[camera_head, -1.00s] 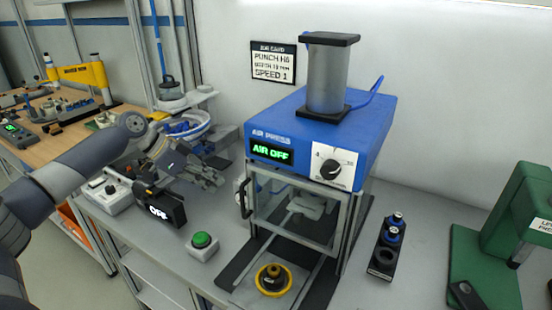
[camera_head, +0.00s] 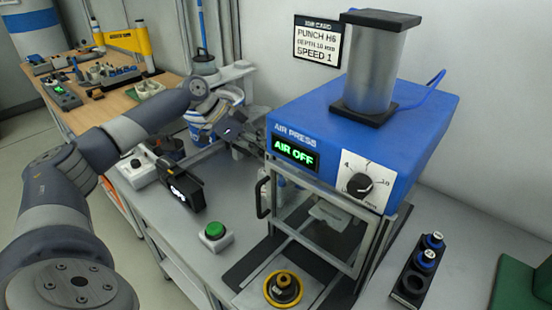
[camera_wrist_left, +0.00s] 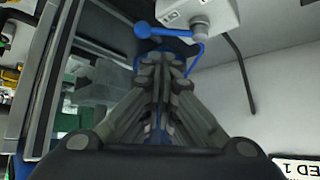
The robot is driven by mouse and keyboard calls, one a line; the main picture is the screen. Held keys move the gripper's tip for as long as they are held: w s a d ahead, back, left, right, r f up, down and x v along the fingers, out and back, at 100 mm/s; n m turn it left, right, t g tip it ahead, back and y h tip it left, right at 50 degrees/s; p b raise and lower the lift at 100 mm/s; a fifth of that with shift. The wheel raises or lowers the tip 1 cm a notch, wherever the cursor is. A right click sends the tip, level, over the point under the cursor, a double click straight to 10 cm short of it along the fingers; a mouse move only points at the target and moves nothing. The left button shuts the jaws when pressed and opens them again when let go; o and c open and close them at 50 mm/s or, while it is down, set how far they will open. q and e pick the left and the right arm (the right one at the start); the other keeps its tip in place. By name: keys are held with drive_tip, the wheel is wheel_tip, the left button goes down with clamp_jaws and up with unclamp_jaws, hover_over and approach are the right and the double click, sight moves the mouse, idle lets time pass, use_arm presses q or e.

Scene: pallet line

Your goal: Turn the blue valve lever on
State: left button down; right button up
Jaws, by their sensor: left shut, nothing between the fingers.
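The blue valve lever (camera_wrist_left: 170,32) shows in the left wrist view, with a round blue knob at its left end. It joins a grey fitting (camera_wrist_left: 200,27) below a white box. My left gripper (camera_wrist_left: 162,58) is shut and empty, with its tips just below the lever in the picture; I cannot tell whether they touch. In the head view my left gripper (camera_head: 252,142) is beside the left side of the blue air press (camera_head: 340,125), where the lever is hidden. The press display (camera_head: 295,153) reads AIR OFF. My right gripper is not in view.
A green button (camera_head: 215,231), a black display box (camera_head: 182,190) and a yellow-ringed black part (camera_head: 284,288) are in front of and left of the press. A black holder with blue-topped parts (camera_head: 415,275) stands at the right. The wall is close behind the press.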

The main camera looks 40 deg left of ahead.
use_arm(q)
drive_tip(key=p+x, duration=0.2)
drive_tip(key=x, duration=0.6)
drive_tip(key=shift+w+d, duration=0.1)
drive_tip(key=shift+w+d+f+p, duration=0.2)
drive_tip(key=shift+f+p, duration=0.1)
drive_tip(key=shift+f, duration=0.1)
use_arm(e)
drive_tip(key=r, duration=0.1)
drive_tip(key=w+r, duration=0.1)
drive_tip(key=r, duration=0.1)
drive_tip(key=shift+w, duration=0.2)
use_arm(q)
drive_tip(key=shift+s+d, duration=0.1)
drive_tip(key=shift+s, duration=0.05)
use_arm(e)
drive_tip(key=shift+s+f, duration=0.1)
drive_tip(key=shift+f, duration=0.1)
